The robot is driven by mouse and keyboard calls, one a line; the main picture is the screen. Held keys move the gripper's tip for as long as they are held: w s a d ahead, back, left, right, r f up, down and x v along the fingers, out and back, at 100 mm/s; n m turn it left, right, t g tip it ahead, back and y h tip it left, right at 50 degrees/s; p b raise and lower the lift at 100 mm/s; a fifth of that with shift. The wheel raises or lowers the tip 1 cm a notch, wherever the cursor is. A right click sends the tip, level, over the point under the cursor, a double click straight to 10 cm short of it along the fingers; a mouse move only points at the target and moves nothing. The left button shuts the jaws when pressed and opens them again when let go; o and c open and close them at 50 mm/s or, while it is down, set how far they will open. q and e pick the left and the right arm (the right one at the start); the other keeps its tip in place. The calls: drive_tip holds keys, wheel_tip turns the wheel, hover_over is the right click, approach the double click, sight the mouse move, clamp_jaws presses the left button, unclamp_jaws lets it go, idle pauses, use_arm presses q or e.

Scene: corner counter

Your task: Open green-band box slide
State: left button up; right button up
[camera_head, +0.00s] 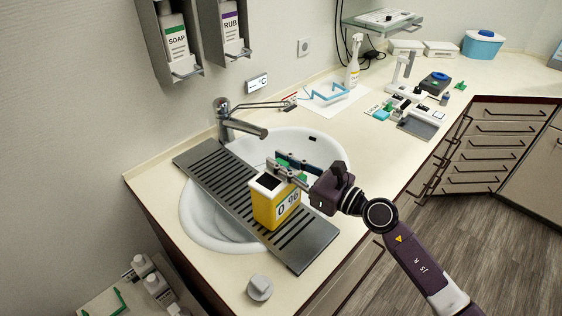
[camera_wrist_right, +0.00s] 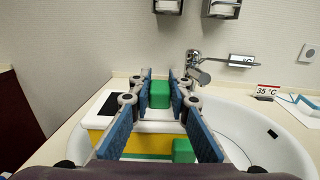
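The box (camera_head: 271,207) is yellow with a white top, a dark opening and a "0 96" label. It stands upright on the slatted rack over the sink. In the wrist view, its white and yellow body (camera_wrist_right: 96,121) shows below my fingers, with green pieces (camera_wrist_right: 160,94) between and beside the fingertips. Another green piece (camera_wrist_right: 183,151) sits lower at the near side. My right gripper (camera_head: 281,162) is at the top of the box, its two blue-padded fingers (camera_wrist_right: 161,88) apart. Whether they touch the green piece, I cannot tell. My left gripper is not in view.
The dark slatted rack (camera_head: 213,172) crosses the white sink (camera_head: 199,215). The faucet (camera_head: 240,128) stands behind it. A grey knob-like item (camera_head: 260,287) lies on the front counter. A spray bottle (camera_head: 353,66) and small tools are farther back.

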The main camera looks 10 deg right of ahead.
clamp_jaws()
drive_tip(key=shift+d, duration=0.1)
drive_tip(key=shift+w+d+f+b, duration=0.1)
drive_tip(key=shift+w+d+b, duration=0.15)
drive_tip(key=shift+b, duration=0.15)
drive_tip(key=shift+w+d, duration=0.1)
drive_tip(key=shift+d, duration=0.05)
drive_tip(key=o, duration=0.7)
unclamp_jaws()
drive_tip(key=shift+o, duration=0.2)
